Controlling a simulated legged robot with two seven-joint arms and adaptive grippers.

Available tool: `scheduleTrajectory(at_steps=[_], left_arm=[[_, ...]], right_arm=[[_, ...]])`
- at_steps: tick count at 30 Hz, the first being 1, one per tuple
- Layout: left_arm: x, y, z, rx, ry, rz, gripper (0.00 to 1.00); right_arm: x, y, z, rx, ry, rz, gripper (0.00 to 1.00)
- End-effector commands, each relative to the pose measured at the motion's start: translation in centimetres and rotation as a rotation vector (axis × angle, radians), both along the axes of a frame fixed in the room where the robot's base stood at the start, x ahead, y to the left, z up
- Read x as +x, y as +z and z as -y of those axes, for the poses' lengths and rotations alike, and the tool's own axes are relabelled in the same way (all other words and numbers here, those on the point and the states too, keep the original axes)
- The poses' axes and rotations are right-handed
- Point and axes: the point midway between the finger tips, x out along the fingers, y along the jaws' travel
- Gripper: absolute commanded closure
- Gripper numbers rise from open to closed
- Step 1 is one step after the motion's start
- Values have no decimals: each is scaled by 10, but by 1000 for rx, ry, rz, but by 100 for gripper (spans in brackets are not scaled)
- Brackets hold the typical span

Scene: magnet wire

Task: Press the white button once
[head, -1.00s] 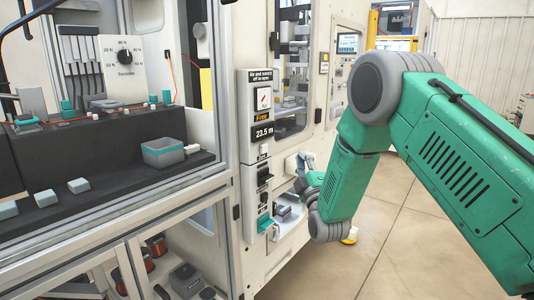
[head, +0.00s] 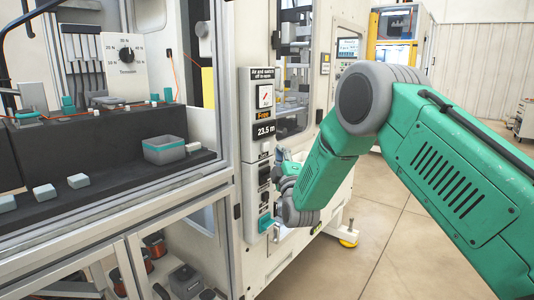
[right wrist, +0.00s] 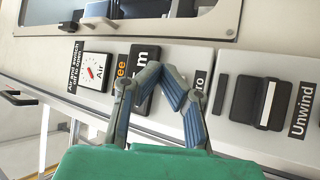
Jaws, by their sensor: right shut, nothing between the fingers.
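The control panel (head: 260,100) stands upright in the middle of the head view. Its black length display (head: 264,131) reads 23.5 m. A small pale spot just below the display looks like the white button (head: 265,147). My right gripper (head: 279,160) is close to the panel, just right of and below that spot. In the right wrist view its fingers (right wrist: 160,70) are shut and empty, with tips between the display and a label ending in "ro" (right wrist: 199,80). They hide the button there, and I cannot tell whether they touch the panel. My left gripper is not in view.
A black rocker switch (right wrist: 263,103) beside an "Unwind" label (right wrist: 302,108) is on the same panel. An Air dial (right wrist: 94,71) lies on the display's other side. The glazed machine cabinet holds a grey-teal bin (head: 165,150). Open floor (head: 400,240) lies to the right.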

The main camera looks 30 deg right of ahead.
Motion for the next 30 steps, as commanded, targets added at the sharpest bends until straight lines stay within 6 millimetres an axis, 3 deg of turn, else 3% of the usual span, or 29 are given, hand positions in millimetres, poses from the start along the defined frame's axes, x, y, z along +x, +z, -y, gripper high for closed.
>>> scheduleTrajectory(at_steps=[7,30], left_arm=[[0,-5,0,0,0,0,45],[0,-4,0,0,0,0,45]], right_arm=[[12,-1,-4,2,0,0,100],[13,0,-5,2,0,0,100]])
